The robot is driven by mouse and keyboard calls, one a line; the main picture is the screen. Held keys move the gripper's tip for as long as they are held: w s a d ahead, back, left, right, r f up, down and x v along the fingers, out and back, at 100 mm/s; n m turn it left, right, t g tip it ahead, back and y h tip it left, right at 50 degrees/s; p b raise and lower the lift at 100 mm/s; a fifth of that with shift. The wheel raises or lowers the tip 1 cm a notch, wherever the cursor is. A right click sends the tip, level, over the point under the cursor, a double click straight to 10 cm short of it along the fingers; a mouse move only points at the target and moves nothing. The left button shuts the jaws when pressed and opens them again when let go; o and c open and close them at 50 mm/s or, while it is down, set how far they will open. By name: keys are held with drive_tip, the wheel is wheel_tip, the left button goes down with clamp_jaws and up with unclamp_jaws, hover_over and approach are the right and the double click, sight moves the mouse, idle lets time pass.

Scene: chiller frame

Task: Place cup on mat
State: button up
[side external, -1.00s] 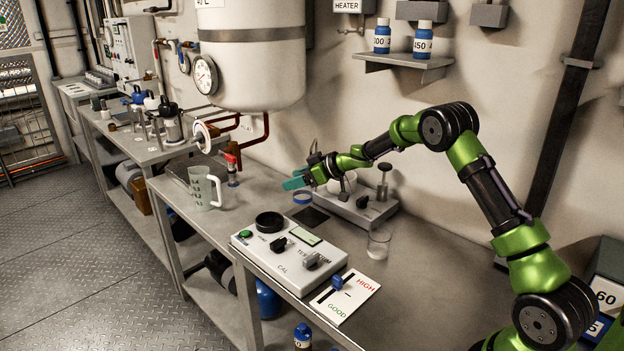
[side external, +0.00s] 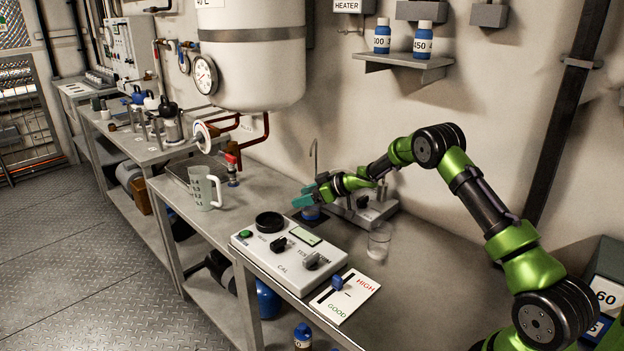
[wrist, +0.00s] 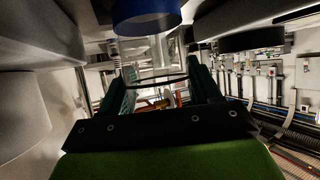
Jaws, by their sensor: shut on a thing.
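The cup has a blue band at its base, which shows in the side view (side external: 310,213) and at the top of the wrist view (wrist: 146,20). Its clear body seems to run between my fingers. My gripper (side external: 305,195) has teal fingers and is shut on the cup from above the bench; both fingers also show in the wrist view (wrist: 160,78). The dark mat (side external: 311,225) lies on the bench directly under the cup, partly hidden by it. The blue base looks at or just above the mat; I cannot tell if they touch.
A control box (side external: 289,255) with knobs stands in front of the mat. A clear glass (side external: 379,240) stands to the right. A grey device (side external: 372,208) sits right behind my gripper. A translucent jug (side external: 204,188) and a red-handled valve (side external: 232,165) are to the left.

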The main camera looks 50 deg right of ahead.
drive_tip(key=shift+f, duration=0.1)
drive_tip(key=o, duration=1)
drive_tip(key=shift+o, duration=0.2)
